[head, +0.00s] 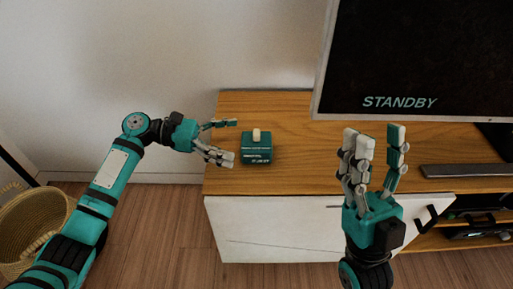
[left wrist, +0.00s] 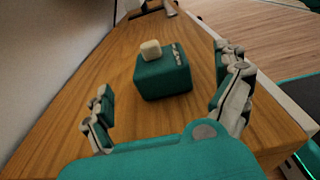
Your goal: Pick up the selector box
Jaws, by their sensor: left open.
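The selector box (head: 256,150) is a small dark teal box with a cream knob on top and pale markings on its front. It stands upright on the wooden top of the cabinet, near its left end. My left gripper (head: 228,141) is open just to the left of the box, its fingers pointing at it. In the left wrist view the box (left wrist: 163,77) stands ahead, beyond and between the two spread fingers, with nothing gripped. My right gripper (head: 380,135) is raised in front of the cabinet at the right, its fingers apart and nothing between them.
A screen reading STANDBY (head: 400,55) stands at the back right of the wooden cabinet top (head: 300,115). A dark bar (head: 466,170) lies in front of it. A woven basket (head: 35,225) is on the floor at the left. The top around the box is clear.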

